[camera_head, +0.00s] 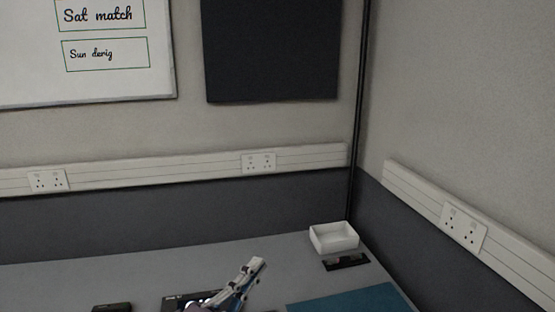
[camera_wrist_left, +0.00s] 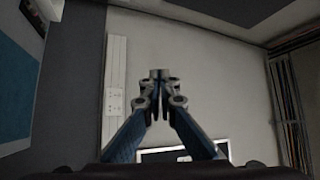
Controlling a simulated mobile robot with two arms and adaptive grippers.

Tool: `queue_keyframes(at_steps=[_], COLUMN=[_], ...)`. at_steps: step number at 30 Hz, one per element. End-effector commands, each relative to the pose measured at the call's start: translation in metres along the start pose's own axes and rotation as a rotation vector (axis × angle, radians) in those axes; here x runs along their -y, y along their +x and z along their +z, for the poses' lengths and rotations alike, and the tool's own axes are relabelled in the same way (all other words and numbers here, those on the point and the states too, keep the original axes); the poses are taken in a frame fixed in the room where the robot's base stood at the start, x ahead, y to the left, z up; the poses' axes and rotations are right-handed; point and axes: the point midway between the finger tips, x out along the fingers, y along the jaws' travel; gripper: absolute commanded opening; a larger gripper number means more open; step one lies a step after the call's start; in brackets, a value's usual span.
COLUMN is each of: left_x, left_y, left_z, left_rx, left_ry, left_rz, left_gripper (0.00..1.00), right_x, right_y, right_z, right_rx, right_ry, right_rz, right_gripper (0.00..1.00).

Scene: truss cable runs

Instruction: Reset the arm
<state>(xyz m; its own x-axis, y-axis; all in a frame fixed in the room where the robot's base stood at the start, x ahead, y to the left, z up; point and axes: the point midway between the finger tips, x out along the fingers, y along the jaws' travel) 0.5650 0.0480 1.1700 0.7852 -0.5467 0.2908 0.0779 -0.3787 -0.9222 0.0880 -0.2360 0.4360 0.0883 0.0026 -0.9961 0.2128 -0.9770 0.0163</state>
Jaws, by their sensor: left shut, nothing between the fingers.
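My left gripper (camera_head: 255,268) comes in at the bottom middle of the head view, above the grey desk, pointing up and to the right. In the left wrist view its two blue-sided fingers (camera_wrist_left: 158,78) meet at the tips. It is shut and empty, and the wall with its socket trunking shows behind it. My right gripper is in neither view.
The grey desk (camera_head: 75,278) bears a white open tray (camera_head: 334,237), a small black item (camera_head: 346,263) beside it, a teal mat (camera_head: 350,301) and a dark box (camera_head: 112,308). Walls with socket trunking (camera_head: 200,168) close off the back and right. The air above the desk looks clear.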

Motion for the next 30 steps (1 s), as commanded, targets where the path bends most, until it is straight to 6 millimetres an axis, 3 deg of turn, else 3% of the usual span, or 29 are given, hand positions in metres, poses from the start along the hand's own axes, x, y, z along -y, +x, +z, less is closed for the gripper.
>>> queue_keyframes(at_steps=[3, 6, 9, 12, 15, 21, 28, 30], left_x=[-0.003, -0.024, -0.058, -0.099, -0.136, -0.180, -0.202, -0.218], left_y=[-0.032, -0.073, -0.127, -0.189, -0.247, -0.331, -0.399, -0.402], left_z=[0.053, 0.094, 0.121, 0.130, 0.119, 0.077, 0.020, 0.026], left_rx=[0.286, 0.528, 0.767, 0.998, 1.189, 1.436, 1.620, 1.631], left_ry=[-0.224, -0.399, -0.570, -0.732, -0.868, -1.048, -1.186, -1.186], left_rz=[-0.031, -0.016, 0.035, 0.122, 0.224, 0.415, 0.618, 0.632], left_gripper=[0.00, 0.00, 0.00, 0.00, 0.00, 0.00, 0.00, 0.00], right_x=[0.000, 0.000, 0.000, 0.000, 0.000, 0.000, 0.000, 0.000], right_y=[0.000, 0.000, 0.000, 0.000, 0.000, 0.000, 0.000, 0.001], right_z=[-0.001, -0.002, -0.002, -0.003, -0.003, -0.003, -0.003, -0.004], right_rx=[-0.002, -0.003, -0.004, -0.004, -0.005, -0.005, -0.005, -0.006], right_ry=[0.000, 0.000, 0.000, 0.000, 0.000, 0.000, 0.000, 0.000], right_rz=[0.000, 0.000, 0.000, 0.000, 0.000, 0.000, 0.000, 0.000], right_gripper=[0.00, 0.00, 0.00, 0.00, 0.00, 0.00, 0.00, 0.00])
